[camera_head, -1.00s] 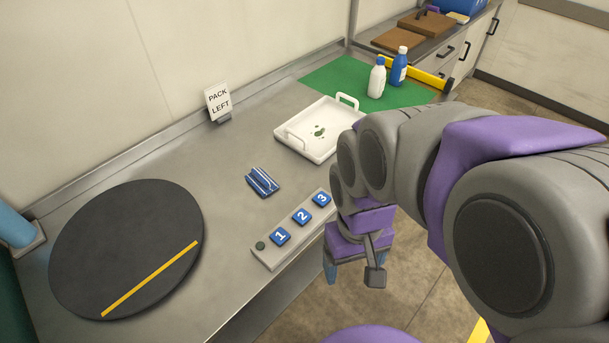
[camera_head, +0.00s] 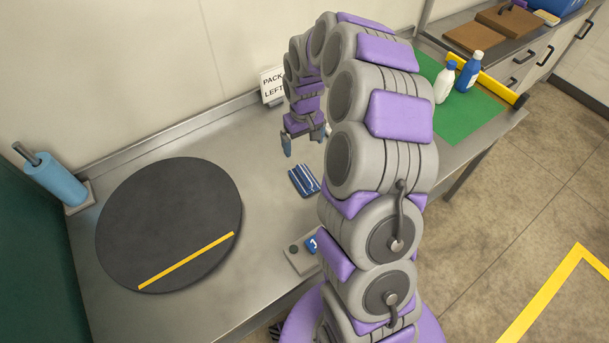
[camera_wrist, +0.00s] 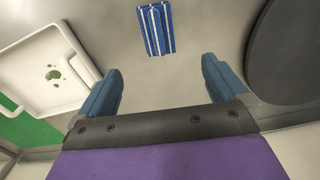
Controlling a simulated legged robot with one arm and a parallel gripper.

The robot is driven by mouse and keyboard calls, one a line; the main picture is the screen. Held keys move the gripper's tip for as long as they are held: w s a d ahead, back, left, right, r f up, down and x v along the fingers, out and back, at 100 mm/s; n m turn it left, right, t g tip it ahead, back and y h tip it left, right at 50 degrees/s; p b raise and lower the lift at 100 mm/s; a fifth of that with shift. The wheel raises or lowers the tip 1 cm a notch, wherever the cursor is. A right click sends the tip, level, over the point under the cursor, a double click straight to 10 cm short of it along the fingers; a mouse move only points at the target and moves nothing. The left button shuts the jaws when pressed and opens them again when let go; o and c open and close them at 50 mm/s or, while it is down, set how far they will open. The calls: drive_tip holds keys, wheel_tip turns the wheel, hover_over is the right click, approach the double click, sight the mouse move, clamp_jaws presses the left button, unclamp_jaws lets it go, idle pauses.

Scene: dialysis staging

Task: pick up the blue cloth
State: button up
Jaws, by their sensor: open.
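The blue cloth (camera_head: 303,180) is striped with white and lies folded on the grey metal counter. In the wrist view the cloth (camera_wrist: 156,29) is at the top, ahead of and between the fingers, apart from them. My gripper (camera_head: 305,146) is open and empty above the counter, on the wall side of the cloth. Its two blue fingers (camera_wrist: 160,92) are spread wide in the wrist view. My arm hides part of the counter right of the cloth.
A black round disc (camera_head: 170,225) with a yellow stripe lies left. A white tray (camera_wrist: 37,68) shows in the wrist view. The button panel (camera_head: 299,259) is partly hidden by my arm. Two bottles (camera_head: 444,84) stand on a green mat (camera_head: 470,118). A sign (camera_head: 272,86) stands by the wall.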

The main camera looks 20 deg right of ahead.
sight(305, 174)
drive_tip(key=f, duration=0.4)
drive_tip(key=f+b, duration=0.1)
drive_tip(key=f, duration=0.3)
drive_tip(key=f+b, duration=0.1)
drive_tip(key=f, duration=0.4)
drive_tip(key=shift+w+d, duration=0.3)
drive_tip(key=shift+s+f+b, duration=0.15)
drive_tip(key=shift+f+b, duration=0.4)
drive_tip(key=shift+f, duration=0.8)
drive_tip(key=shift+s+f+b, duration=0.1)
drive_tip(key=shift+f+b, duration=0.45)
drive_tip(key=shift+f, duration=0.75)
drive_tip(key=shift+r, duration=0.1)
drive_tip(key=shift+c, duration=0.2)
drive_tip(key=c, duration=1)
